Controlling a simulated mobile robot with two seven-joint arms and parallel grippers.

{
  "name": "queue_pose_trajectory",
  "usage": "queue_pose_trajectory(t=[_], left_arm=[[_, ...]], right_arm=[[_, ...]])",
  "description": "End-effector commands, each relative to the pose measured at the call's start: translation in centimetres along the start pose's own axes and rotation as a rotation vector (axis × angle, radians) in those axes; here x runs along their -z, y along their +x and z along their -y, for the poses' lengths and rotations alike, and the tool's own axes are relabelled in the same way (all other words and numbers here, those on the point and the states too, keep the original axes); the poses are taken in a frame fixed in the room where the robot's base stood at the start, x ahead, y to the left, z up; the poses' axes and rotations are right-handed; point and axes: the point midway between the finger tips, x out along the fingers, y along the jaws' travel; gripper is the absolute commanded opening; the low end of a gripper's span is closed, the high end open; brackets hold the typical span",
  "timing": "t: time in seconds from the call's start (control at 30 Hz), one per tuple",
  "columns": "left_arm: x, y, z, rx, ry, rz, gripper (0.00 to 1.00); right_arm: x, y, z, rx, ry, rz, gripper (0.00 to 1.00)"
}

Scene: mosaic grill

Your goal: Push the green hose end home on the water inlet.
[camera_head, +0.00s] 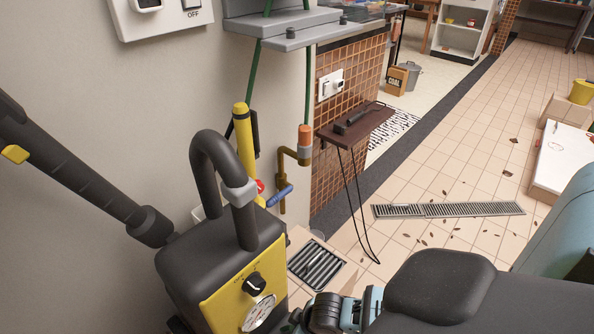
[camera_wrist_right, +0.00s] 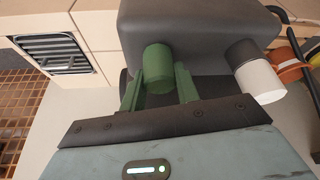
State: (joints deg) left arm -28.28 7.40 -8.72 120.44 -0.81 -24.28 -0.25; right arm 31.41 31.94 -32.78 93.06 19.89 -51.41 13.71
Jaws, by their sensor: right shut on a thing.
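In the right wrist view, the green hose end (camera_wrist_right: 158,66) is a short green cylinder between the two fingers of my right gripper (camera_wrist_right: 158,88), which is shut on it. It lies against the dark grey body of the pressure washer (camera_wrist_right: 205,35) in the picture. The water inlet cannot be made out, and whether the hose end touches or sits on it cannot be told. In the head view the washer (camera_head: 225,285) stands at lower centre with a yellow front panel and dial. My right arm hides the hose end there. My left gripper is out of view.
A brass tap (camera_head: 285,160) with an orange fitting and green hose is on the wall behind the washer. A black and white cylinder (camera_wrist_right: 255,72) is right of the hose end. A floor grate (camera_head: 316,262) lies beside the washer. A small wall shelf (camera_head: 355,122) carries a dark tool.

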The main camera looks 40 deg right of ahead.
Motion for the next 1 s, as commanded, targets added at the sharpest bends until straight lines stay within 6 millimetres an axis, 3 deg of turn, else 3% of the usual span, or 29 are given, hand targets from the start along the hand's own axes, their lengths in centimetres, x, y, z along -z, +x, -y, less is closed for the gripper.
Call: queue_pose_trajectory(t=[0.23,0.27,0.43,0.77,1.0], left_arm=[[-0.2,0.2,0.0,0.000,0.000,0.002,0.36],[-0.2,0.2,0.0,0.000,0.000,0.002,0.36],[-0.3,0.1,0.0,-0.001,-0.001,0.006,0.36],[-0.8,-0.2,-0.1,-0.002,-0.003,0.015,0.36],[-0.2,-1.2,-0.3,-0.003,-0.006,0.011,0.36]], right_arm=[[-0.2,0.5,0.0,0.000,0.001,0.001,0.09],[-0.2,0.5,0.0,0.000,0.001,0.000,0.35],[-0.2,0.5,0.0,0.000,0.000,0.000,0.57],[-0.2,0.5,0.0,0.000,0.000,0.001,0.57],[-0.1,-3.0,0.0,-0.001,-0.001,-0.002,0.57]])
